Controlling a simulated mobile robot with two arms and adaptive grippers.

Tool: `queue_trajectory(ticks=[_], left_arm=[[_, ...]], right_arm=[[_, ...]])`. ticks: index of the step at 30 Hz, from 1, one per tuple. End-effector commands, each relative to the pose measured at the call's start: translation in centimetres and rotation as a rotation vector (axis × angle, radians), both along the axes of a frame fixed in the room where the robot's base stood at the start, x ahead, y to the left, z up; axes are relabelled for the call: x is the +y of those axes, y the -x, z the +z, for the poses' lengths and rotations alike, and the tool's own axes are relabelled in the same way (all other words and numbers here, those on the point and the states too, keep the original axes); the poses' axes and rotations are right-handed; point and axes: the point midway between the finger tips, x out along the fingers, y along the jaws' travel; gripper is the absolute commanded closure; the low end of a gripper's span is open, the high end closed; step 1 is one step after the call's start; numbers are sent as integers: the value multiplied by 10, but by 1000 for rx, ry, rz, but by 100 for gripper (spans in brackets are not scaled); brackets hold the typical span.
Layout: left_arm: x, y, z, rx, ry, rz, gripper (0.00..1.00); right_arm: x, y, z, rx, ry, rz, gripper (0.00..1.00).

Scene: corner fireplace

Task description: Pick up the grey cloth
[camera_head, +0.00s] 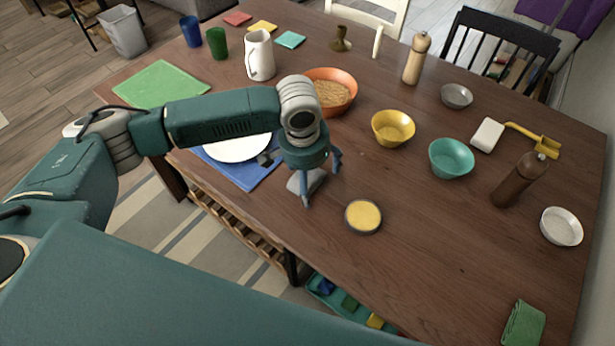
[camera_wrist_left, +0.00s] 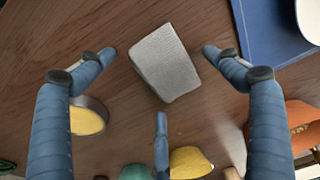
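The grey cloth (camera_head: 295,184) is a small folded block on the wooden table, close to its near edge beside the blue placemat. It is partly hidden by my left gripper in the head view. In the left wrist view the cloth (camera_wrist_left: 165,63) lies whole and tilted at the upper middle. My left gripper (camera_head: 314,178) points down over it with its blue fingers spread. In the left wrist view two fingertips stand to either side of the cloth and a third finger is below it, with bare table showing between. My right gripper is not in view.
A round dish with yellow contents (camera_head: 363,217) stands just right of the gripper. A white plate (camera_head: 237,149) lies on the blue placemat (camera_head: 255,176) to the left. An orange bowl (camera_head: 341,105) and yellow bowl (camera_head: 392,128) stand behind. The table's front right is mostly clear.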

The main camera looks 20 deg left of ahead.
Motion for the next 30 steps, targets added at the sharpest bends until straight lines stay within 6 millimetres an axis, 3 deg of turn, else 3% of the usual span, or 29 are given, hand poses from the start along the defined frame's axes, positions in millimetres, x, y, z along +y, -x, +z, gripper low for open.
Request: queue_trajectory(ticks=[1,6,20,26,30], left_arm=[[0,0,0,0,0,0,24],[0,0,0,0,0,0,53],[0,-1,6,-1,2,1,54],[0,-1,30,-3,2,1,54],[-1,-1,65,-6,2,0,54]], right_arm=[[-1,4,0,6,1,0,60],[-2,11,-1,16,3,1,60],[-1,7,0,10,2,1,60],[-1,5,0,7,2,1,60],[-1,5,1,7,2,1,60]])
